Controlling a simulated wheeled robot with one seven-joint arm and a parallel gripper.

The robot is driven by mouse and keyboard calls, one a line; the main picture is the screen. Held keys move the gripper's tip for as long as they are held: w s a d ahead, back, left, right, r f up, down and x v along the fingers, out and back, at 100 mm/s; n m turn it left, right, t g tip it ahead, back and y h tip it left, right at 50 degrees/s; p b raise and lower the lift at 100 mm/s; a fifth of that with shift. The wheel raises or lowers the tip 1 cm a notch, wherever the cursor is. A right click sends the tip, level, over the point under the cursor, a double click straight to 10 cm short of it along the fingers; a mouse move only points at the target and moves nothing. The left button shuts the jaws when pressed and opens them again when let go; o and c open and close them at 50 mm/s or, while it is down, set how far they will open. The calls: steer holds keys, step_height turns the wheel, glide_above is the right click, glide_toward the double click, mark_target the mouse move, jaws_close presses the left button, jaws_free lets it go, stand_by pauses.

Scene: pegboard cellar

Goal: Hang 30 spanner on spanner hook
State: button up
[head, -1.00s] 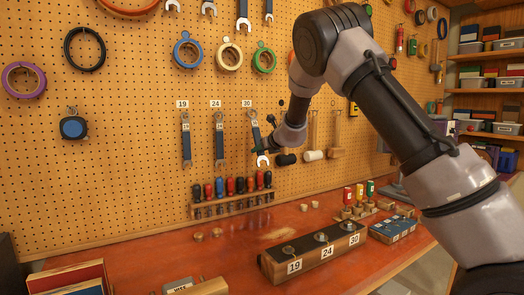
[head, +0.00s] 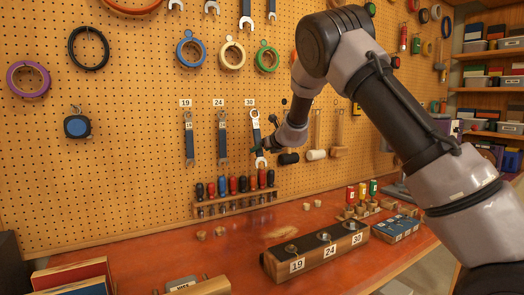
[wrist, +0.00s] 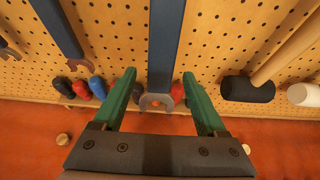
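The 30 spanner (head: 256,134), blue with a bare metal open jaw at its lower end, hangs nearly upright on the pegboard below the label 30 (head: 249,102). Its ring end is at the top, right under the label; the hook itself is too small to make out. In the wrist view the spanner (wrist: 166,45) runs down between the two green fingers of my gripper (wrist: 160,88), with a gap on both sides. My gripper (head: 261,147) is open around the spanner's lower part, not touching it.
The 19 spanner (head: 188,138) and the 24 spanner (head: 222,138) hang to the left. A screwdriver rack (head: 235,205) stands below, mallets (head: 316,154) hang to the right. A block labelled 19, 24, 30 (head: 315,258) lies on the red bench.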

steer(key=shift+f, duration=0.1)
steer(key=s+d+r+n+g+y, duration=0.1)
steer(key=s+d+r+n, duration=0.45)
steer(key=s, duration=0.35)
steer(key=s+d+r+n+g, duration=0.1)
steer(key=s+d+r+n, duration=0.35)
steer(key=s+d, duration=0.35)
steer(key=s+d+r+n+g+y, duration=0.1)
steer(key=s+d+r+n, duration=0.4)
steer(key=s, duration=0.6)
steer(key=s+d+f+n+h, duration=0.2)
steer(key=s+d+n, duration=0.3)
steer(key=s, duration=0.4)
steer(key=s+d+f+n+h, duration=0.2)
steer(key=s+d+n+h, duration=0.3)
steer(key=s+d, duration=0.3)
steer(key=shift+s+d+g, duration=0.25)
steer(key=shift+s+g, duration=0.15)
steer(key=shift+s, duration=0.6)
